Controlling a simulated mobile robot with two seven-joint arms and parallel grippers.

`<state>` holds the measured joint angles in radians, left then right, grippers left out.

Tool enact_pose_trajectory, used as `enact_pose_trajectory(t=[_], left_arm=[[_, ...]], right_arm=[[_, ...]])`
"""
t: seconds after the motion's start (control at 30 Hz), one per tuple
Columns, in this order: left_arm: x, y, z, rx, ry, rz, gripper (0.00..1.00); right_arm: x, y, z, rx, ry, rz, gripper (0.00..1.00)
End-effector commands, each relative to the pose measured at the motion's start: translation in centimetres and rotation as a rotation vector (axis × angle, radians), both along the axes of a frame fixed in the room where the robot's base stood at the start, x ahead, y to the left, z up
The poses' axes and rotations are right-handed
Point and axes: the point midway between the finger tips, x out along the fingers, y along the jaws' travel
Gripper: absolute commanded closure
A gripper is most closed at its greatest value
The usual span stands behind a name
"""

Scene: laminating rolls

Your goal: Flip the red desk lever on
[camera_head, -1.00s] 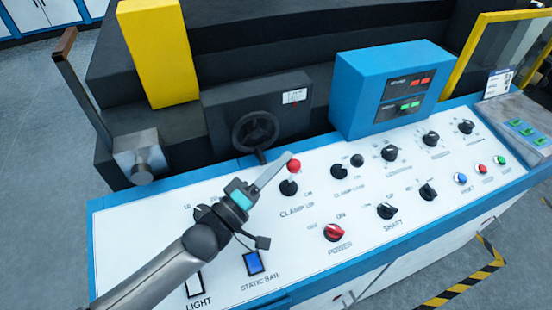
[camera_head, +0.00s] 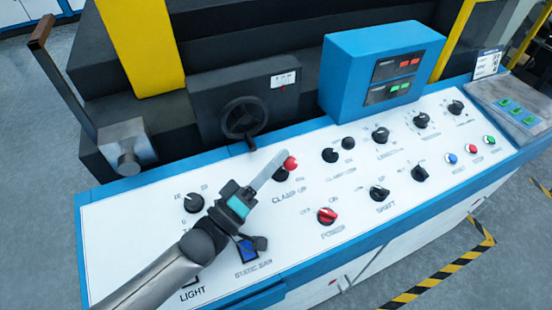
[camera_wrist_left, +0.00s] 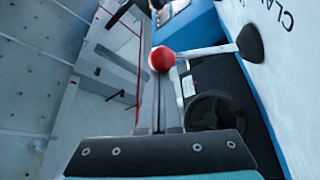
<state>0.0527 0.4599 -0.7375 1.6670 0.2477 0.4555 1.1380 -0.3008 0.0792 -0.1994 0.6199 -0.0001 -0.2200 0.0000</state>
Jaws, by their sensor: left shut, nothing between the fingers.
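The red desk lever is a short stick with a red ball knob (camera_head: 290,163) above the CLAMP UP label on the white panel. My left gripper (camera_head: 284,153) is shut and empty, its long grey fingers reaching up to the far left side of the knob. In the left wrist view the red knob (camera_wrist_left: 162,60) appears against the fingers (camera_wrist_left: 158,90), its pale stick running right to a black base. Contact seems likely but is not certain. The fingers partly hide the lever's base in the head view. My right gripper is not in view.
A red POWER knob (camera_head: 327,216) and several black knobs sit right of the lever. A dark handwheel (camera_head: 242,118) stands behind it. A blue display box (camera_head: 345,75) rises at the back right. A long-handled lever (camera_head: 62,85) stands at the far left.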

Motion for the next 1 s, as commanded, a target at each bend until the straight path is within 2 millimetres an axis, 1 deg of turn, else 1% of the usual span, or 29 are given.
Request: enact_pose_trajectory(t=[0.17,0.27,0.5,0.7,1.0], left_arm=[[-0.1,0.1,0.0,0.0,0.001,0.001,1.0],[-0.5,0.6,-0.4,0.003,0.002,0.001,1.0],[-3.3,3.2,-1.5,0.002,0.004,0.0,1.0],[-4.9,4.8,-2.0,0.001,0.001,0.0,1.0],[-5.2,5.0,-2.0,0.0,0.0,0.0,1.0]], right_arm=[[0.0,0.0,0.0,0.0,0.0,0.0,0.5],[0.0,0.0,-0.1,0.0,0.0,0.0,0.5],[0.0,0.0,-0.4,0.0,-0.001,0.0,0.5],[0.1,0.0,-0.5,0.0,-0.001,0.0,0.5],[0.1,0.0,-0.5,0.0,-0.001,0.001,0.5]])
